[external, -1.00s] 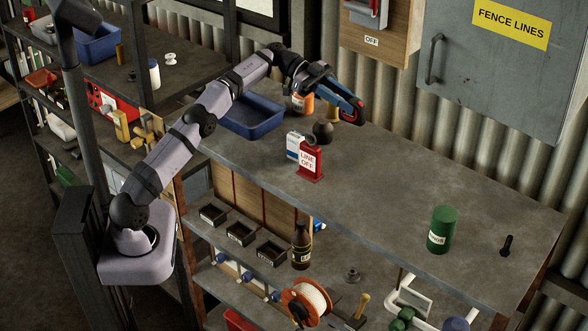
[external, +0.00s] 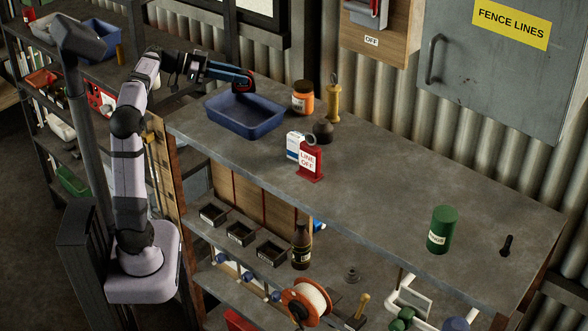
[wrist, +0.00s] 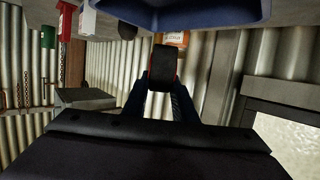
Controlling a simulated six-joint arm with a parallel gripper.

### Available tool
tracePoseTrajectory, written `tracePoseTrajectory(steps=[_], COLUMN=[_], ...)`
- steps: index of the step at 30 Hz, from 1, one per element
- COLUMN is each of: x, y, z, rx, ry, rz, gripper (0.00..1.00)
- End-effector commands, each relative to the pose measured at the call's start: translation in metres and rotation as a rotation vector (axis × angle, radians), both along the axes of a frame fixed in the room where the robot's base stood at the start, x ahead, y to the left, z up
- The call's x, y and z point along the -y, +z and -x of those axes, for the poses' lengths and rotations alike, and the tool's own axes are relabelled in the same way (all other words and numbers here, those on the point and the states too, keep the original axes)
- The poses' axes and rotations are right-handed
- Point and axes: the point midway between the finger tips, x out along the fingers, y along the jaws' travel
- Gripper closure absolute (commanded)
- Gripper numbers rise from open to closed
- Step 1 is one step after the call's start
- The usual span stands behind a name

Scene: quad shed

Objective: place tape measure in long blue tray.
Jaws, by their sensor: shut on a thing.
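The long blue tray (external: 243,125) sits on the left end of the workbench, with no object seen inside it. My gripper (external: 241,80) is above the tray's back edge and is shut on the tape measure (external: 243,86). The tape measure is black and red and hangs in the air over the tray's far side. In the wrist view the tape measure (wrist: 162,68) is between the two fingers, and the underside or rim of the blue tray (wrist: 180,14) shows at the top edge.
A red tag block (external: 311,163) and a white box (external: 294,145) stand in front. A green can (external: 441,229) stands far right. The bench middle is clear.

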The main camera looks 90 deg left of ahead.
Motion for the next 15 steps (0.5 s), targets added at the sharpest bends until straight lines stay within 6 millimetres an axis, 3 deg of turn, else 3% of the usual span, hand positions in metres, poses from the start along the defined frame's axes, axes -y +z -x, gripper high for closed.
tracePoseTrajectory(steps=[8, 15], x=[0.000, 0.000], y=[-0.006, -0.036], z=[0.004, 0.004], rx=[0.002, 0.002], ry=[0.010, 0.009], rz=[0.002, 0.006], gripper=[1.00, 1.00])
